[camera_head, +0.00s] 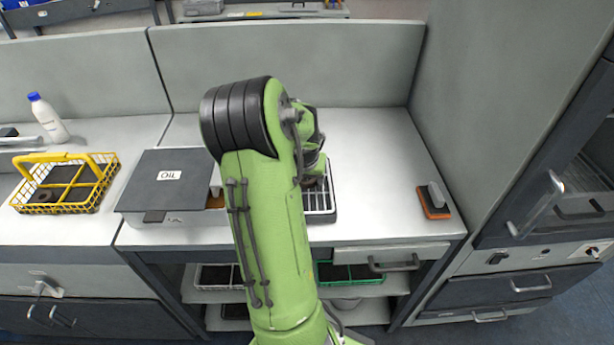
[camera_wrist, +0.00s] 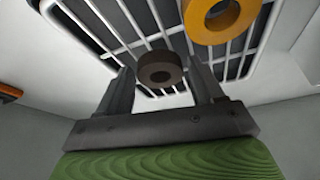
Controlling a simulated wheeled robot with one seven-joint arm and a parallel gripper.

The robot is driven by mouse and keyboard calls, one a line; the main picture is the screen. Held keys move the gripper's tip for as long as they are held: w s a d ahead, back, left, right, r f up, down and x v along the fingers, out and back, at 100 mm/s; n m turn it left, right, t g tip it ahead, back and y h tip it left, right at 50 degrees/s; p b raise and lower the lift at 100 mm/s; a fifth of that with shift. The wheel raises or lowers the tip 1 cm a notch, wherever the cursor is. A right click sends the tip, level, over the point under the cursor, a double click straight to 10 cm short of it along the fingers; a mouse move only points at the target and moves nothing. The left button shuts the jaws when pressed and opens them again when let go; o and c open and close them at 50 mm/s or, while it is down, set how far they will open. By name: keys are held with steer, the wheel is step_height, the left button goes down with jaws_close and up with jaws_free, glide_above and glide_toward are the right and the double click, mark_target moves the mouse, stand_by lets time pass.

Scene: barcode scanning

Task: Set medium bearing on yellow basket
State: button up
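A dark ring-shaped bearing (camera_wrist: 160,75) lies on a white wire rack in the wrist view, between my fingertips. My gripper (camera_wrist: 157,82) is open, with a gap on each side of the bearing; I cannot tell its exact height above the rack. A larger yellow ring (camera_wrist: 208,28) lies on the same rack. In the head view my arm hides the gripper and both rings. The yellow basket (camera_head: 68,208) stands on the left counter, with divided compartments and a dark round piece (camera_head: 43,196) in its front left one.
The wire rack (camera_head: 321,211) is partly visible right of my arm. A grey box marked OIL (camera_head: 150,190) stands between arm and basket. A white bottle (camera_head: 48,118) is behind the basket. An orange-and-grey block (camera_head: 436,203) sits right. The right counter is mostly clear.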

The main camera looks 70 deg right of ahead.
steer(key=shift+o, duration=0.8)
